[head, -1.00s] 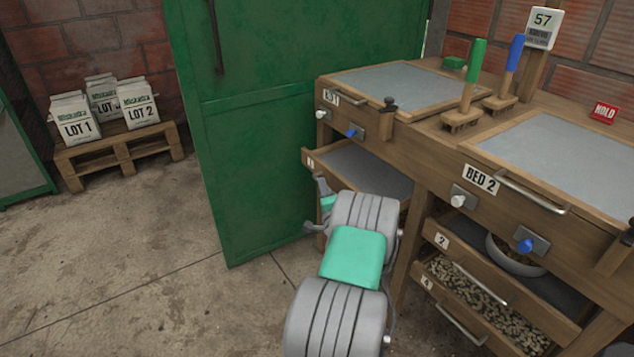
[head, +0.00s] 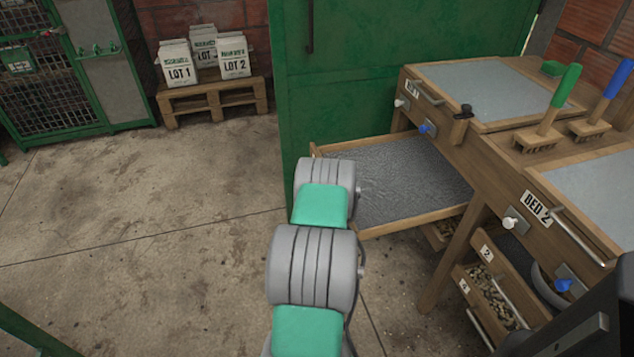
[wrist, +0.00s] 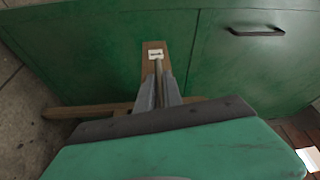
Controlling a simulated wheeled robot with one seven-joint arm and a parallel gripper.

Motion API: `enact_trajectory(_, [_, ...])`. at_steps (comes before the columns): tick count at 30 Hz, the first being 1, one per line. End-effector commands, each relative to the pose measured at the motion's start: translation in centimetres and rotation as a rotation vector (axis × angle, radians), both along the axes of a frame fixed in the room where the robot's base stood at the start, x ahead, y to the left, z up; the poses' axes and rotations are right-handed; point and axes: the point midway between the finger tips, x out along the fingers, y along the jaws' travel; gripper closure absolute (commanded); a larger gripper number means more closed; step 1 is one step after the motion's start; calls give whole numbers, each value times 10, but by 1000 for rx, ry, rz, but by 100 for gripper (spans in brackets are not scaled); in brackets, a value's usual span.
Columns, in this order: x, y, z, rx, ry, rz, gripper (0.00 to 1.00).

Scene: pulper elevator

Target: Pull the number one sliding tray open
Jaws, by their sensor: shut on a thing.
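The number one sliding tray (head: 400,185) is pulled well out from under bed 1, with its grey mesh floor and wooden rim showing in the head view. In the wrist view its wooden front (wrist: 150,47) carries a small white number label (wrist: 155,54). My gripper (wrist: 159,80) is shut on the tray's handle in the wrist view. In the head view my arm hides the gripper, the handle and most of the tray's front.
A green cabinet (head: 400,60) stands close behind the tray. Tray 2 (head: 510,290) sits lower right, below bed 2 (head: 590,205). Lot bags stand on a pallet (head: 215,95) at the back left. The concrete floor (head: 150,230) to the left is clear.

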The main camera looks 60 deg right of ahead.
Motion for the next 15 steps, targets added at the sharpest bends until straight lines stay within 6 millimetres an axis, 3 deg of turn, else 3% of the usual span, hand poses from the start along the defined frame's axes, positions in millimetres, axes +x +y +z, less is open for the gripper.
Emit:
enact_trajectory(11, [-1,-2,4,-8,-5,-7,100])
enact_trajectory(12, [-1,-2,4,-8,-5,-7,88])
enact_trajectory(15, [0,-2,3,-7,-4,-6,80])
